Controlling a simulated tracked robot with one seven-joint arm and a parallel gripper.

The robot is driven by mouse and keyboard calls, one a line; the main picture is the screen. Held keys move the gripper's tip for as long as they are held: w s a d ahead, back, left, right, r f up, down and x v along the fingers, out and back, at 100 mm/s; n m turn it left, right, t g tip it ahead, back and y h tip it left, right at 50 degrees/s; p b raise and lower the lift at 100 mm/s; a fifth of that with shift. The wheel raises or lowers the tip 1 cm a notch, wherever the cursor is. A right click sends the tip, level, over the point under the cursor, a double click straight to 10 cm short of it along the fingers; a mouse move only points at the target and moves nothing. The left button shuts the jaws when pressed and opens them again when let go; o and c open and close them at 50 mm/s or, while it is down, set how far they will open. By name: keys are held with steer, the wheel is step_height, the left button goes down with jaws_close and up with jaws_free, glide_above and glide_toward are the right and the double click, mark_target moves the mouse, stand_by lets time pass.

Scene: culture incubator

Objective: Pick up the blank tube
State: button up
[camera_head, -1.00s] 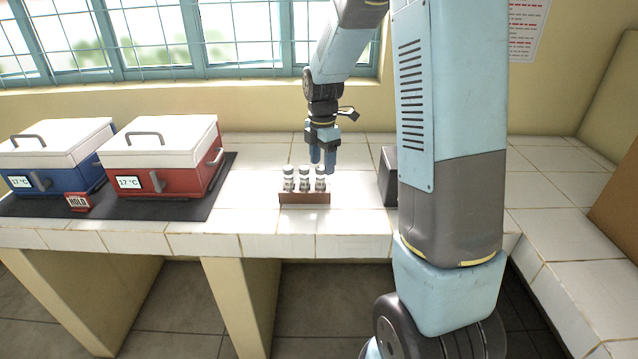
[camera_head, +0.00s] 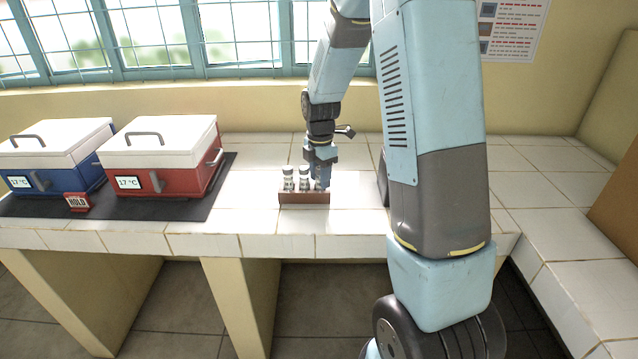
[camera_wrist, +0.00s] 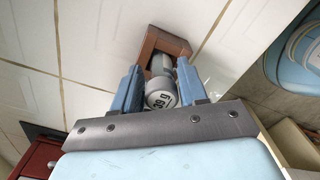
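A small brown rack (camera_head: 303,198) on the white tiled counter holds tubes with pale caps. The left tube (camera_head: 288,178) and the middle tube (camera_head: 304,178) show in the head view; the right one is mostly hidden by my gripper (camera_head: 321,182). In the wrist view, my gripper (camera_wrist: 159,68) has its fingers apart on either side of a tube (camera_wrist: 160,98). Its round end carries a printed mark like "39". Slim gaps seem to show beside it. The rack also shows there (camera_wrist: 166,40). I cannot tell which tube is the blank.
A red box (camera_head: 160,160) and a blue box (camera_head: 50,165), both white-lidded and reading 17 °C, stand on a dark mat (camera_head: 225,172) at left. A red HOLD sign (camera_head: 78,202) sits before them. A dark block (camera_head: 382,180) stands right of the rack, partly behind my arm.

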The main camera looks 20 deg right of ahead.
steer(key=c, duration=0.7)
steer(key=shift+c, duration=0.2)
steer(key=shift+r, duration=0.3)
step_height(320, 180, up, 2)
steer(key=shift+r, duration=0.1)
steer(key=s+a+r, duration=0.3)
steer(key=s+r, duration=0.7)
steer(key=s, duration=0.3)
steer(key=shift+s+a+r, duration=0.15)
steer(key=shift+s+a, duration=0.15)
steer(key=shift+d, duration=0.1)
